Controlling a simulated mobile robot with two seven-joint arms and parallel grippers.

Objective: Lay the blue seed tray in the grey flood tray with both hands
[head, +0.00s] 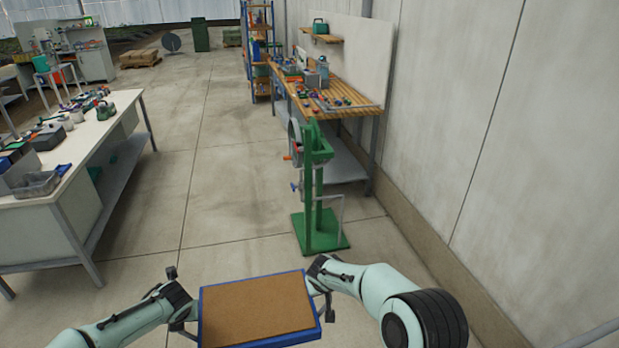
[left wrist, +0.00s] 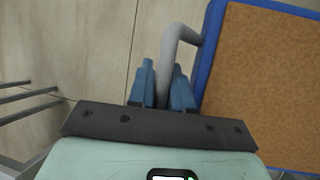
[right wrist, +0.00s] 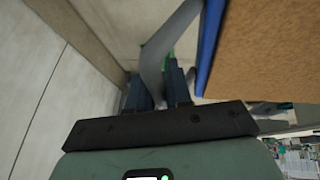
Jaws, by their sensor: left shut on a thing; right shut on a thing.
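The blue seed tray (head: 258,308) is held in front of me at the bottom of the head view, with a flat brown fill inside its blue rim. My left gripper (head: 184,313) is at its left side, shut on a grey handle; the left wrist view shows the blue fingers (left wrist: 165,88) closed around that handle (left wrist: 180,38). My right gripper (head: 326,287) is at the right side; the right wrist view shows its fingers (right wrist: 160,88) shut on the other grey handle (right wrist: 158,55). The tray hangs clear of the floor, slightly tilted in the picture. I cannot make out the grey flood tray.
A green stand (head: 320,230) with a valve wheel stands ahead on the floor. A white table (head: 50,205) with several items is at left. A wooden workbench (head: 345,100) runs along the right wall (head: 500,130). The floor (head: 205,200) between is clear.

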